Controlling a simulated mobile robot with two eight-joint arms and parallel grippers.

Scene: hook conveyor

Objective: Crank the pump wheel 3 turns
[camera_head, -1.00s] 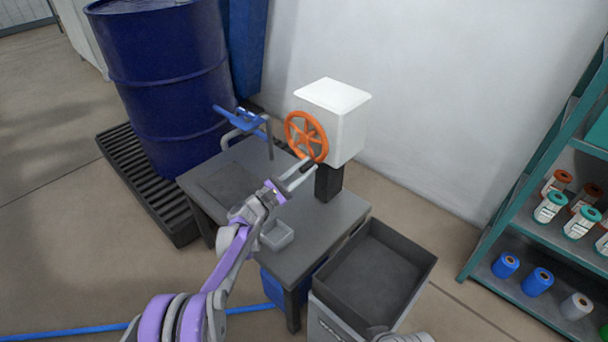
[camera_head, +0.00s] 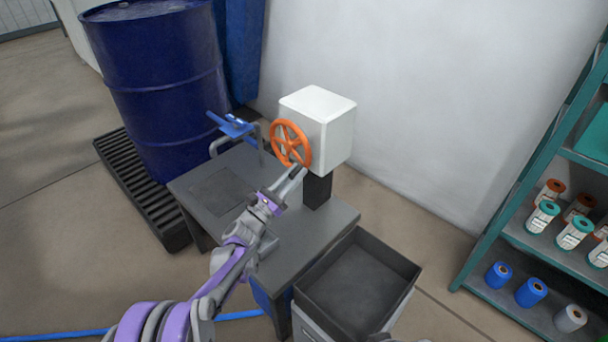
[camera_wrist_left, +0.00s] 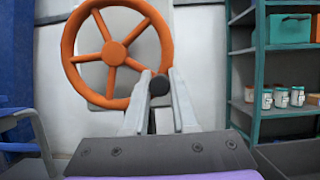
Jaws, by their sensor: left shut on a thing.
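The orange spoked pump wheel (camera_head: 290,143) is mounted upright on the left face of a white box (camera_head: 322,118) on a dark post. In the left wrist view the wheel (camera_wrist_left: 114,53) fills the upper left, with a dark round handle knob (camera_wrist_left: 158,85) at its lower right rim. My left gripper (camera_head: 299,171) is at the lower right of the wheel, shut on that knob. In the left wrist view its two fingers (camera_wrist_left: 158,92) stand on either side of the knob. The knob is hidden by the fingers in the head view. My right gripper is not in view.
The post stands on a grey table (camera_head: 330,215). A dark open bin (camera_head: 372,262) is at the table's right. A blue drum (camera_head: 160,90) stands left; a teal shelf (camera_head: 500,240) is far right.

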